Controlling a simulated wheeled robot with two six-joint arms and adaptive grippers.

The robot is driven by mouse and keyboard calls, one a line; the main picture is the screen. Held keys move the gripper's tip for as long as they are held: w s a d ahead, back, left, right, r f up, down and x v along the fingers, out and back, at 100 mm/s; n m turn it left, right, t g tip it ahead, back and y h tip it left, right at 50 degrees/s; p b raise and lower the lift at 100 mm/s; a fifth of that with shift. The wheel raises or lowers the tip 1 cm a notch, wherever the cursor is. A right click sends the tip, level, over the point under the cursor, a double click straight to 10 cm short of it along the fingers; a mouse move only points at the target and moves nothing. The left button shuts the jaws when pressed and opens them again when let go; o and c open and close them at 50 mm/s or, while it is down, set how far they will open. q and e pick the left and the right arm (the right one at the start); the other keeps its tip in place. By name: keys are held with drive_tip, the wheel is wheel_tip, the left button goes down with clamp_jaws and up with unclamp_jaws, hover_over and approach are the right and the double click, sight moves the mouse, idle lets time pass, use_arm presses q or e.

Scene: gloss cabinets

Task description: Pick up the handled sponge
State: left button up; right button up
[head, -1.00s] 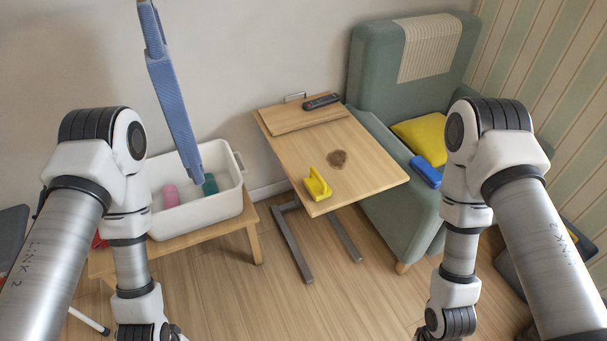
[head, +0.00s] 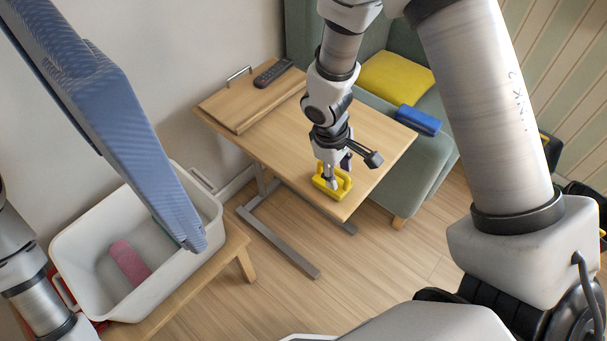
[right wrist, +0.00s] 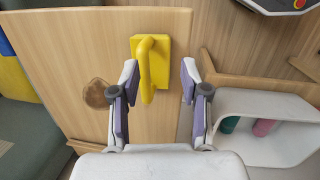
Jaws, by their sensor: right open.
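The handled sponge (head: 321,186) is yellow and lies on the wooden side table near its front edge. In the right wrist view the sponge (right wrist: 167,46) shows its raised loop handle, which points toward my gripper. My right gripper (head: 335,176) is directly above the sponge and partly hides it in the head view. In the right wrist view my right gripper (right wrist: 158,74) is open, with one finger on each side of the handle and visible gaps between. My left gripper is not in view; only part of the left arm shows at the left edge.
The side table (head: 376,150) also bears a black remote (head: 272,72) at the back. A white tub (head: 80,250) with a pink roll (head: 130,262) stands at left. A green armchair (head: 440,150) stands behind, right.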

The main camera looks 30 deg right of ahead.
drive_tip(key=w, duration=0.2)
drive_tip(key=shift+w+a+r+t+b, duration=0.35)
drive_tip(key=shift+w+a+t+b, duration=0.05)
drive_tip(key=shift+t, duration=0.4)
drive_tip(key=f+b, duration=0.1)
drive_tip(key=d+f+b, duration=0.1)
drive_tip(key=f, duration=0.1)
drive_tip(key=w+d+f+b, duration=0.1)
drive_tip(key=f+b, duration=0.1)
drive_tip(key=shift+f, duration=0.2)
drive_tip(key=shift+d+f, duration=0.1)
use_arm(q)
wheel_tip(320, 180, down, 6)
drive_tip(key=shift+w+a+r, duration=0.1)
use_arm(e)
drive_tip(key=shift+w, duration=0.1)
clamp_jaws()
